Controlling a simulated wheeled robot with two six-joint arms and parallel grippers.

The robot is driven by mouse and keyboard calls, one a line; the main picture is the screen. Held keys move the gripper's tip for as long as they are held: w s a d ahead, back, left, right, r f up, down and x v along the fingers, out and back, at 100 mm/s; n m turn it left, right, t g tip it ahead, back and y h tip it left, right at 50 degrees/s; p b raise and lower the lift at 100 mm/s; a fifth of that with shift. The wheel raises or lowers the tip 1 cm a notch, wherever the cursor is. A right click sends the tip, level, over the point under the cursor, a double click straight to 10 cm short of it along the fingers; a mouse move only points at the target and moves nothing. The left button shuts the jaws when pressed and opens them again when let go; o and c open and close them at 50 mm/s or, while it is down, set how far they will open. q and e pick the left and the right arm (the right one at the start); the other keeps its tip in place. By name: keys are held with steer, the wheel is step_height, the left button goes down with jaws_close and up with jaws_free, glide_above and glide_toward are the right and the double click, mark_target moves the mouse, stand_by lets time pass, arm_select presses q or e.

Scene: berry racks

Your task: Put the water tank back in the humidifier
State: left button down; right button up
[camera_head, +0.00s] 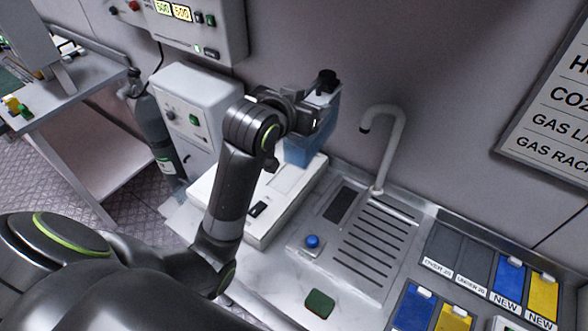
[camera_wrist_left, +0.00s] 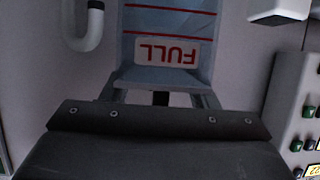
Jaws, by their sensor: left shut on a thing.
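The water tank (camera_head: 302,150) is a blue translucent box with a black cap on top. It stands roughly upright over the far end of a low white unit (camera_head: 282,203), which appears to be the humidifier. My left gripper (camera_head: 316,118) is shut on the tank's upper part. In the left wrist view the tank (camera_wrist_left: 168,75) fills the space ahead of the gripper (camera_wrist_left: 160,98), with red lines and an upside-down FULL label. I cannot tell whether the tank touches the white unit or hovers above it. My right gripper is out of view.
A curved faucet (camera_head: 388,145) and a ribbed drain board (camera_head: 370,245) lie right of the white unit. A blue button (camera_head: 312,241) and a green pad (camera_head: 320,304) are nearer. A white machine (camera_head: 190,115) and a dark gas cylinder (camera_head: 150,120) stand left.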

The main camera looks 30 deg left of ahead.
arm_select(q)
steer(key=w+a+f+p, duration=0.1)
steer(key=a+f, duration=0.2)
steer(key=f, duration=0.4)
steer(key=w+a+f+p, duration=0.2)
steer(key=a+f, duration=0.1)
steer(key=f, duration=0.5)
steer(key=shift+a+f+m+h+p, duration=0.15)
steer(key=shift+f+m+h+p, duration=0.15)
steer(key=shift+m+h, duration=0.1)
steer(key=shift+f, duration=0.15)
steer(key=c, duration=0.8)
jaws_free()
steer(key=shift+f, duration=0.1)
steer(key=shift+c, duration=0.2)
steer(key=o, duration=0.3)
